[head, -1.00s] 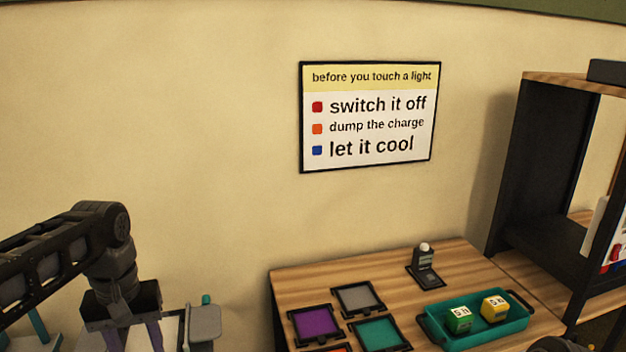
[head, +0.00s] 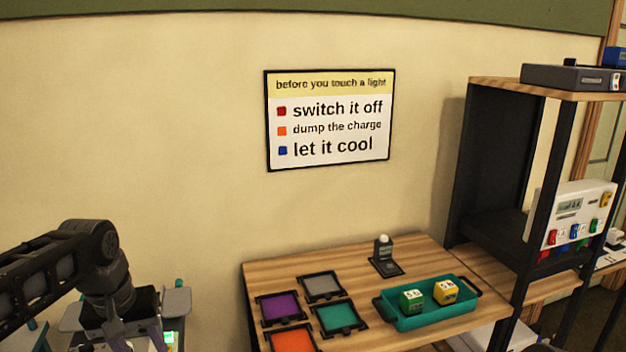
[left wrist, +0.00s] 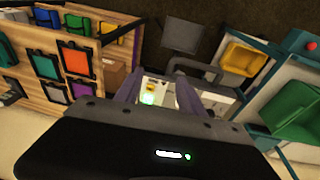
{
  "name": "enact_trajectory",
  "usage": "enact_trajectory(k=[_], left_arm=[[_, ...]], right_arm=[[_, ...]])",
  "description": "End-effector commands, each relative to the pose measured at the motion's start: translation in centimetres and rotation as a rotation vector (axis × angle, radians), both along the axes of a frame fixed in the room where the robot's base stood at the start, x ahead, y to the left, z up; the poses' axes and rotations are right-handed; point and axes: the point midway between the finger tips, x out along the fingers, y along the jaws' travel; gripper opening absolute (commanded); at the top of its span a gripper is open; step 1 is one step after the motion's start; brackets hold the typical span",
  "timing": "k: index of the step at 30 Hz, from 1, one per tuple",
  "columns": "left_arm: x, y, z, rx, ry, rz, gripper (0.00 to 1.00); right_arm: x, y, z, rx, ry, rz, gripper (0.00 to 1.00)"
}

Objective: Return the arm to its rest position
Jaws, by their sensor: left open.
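My left arm comes in from the left in the head view, bent downward. Its gripper (head: 140,344) is at the bottom edge, left of the wooden table, and its tips are cut off by the frame. In the left wrist view the two grey fingers (left wrist: 158,92) stand apart with nothing held between them. A pale device with a green lit spot (left wrist: 148,98) shows beyond the fingers; I cannot tell how far below it is. My right gripper is not in view.
The wooden table (head: 375,262) holds purple (head: 281,308), grey (head: 322,286), teal (head: 340,317) and orange (head: 293,340) framed squares, and a teal tray (head: 398,322) with green (head: 412,301) and yellow (head: 445,292) blocks. A dark-framed shelf (head: 482,165) stands right. A sign (head: 330,120) hangs on the wall.

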Motion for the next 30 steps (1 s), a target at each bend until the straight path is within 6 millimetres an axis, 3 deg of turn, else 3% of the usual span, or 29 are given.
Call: enact_trajectory(k=[5, 10, 13, 16, 20, 24, 27, 30], left_arm=[[3.1, -1.8, -1.2, -0.022, -0.123, -0.057, 0.47], [6.4, -5.2, -5.2, -0.060, -0.232, -0.130, 0.47], [7.9, -8.3, -9.8, -0.094, -0.286, -0.177, 0.47], [7.9, -12.2, -16.7, -0.140, -0.320, -0.216, 0.47], [4.4, -16.6, -26.0, -0.191, -0.313, -0.229, 0.47], [-2.9, -20.1, -34.2, -0.230, -0.235, -0.217, 0.47], [-8.9, -21.8, -38.2, -0.256, -0.139, -0.207, 0.47], [-14.1, -23.0, -40.5, -0.284, -0.034, -0.205, 0.47]], right_arm=[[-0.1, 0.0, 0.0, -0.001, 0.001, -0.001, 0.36], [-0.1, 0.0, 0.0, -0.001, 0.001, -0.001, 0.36], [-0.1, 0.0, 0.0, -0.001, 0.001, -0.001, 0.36], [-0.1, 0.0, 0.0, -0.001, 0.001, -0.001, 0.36], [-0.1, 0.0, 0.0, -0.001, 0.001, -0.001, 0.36], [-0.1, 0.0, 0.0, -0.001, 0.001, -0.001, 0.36], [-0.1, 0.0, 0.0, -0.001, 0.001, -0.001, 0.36], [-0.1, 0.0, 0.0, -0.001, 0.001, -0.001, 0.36]])
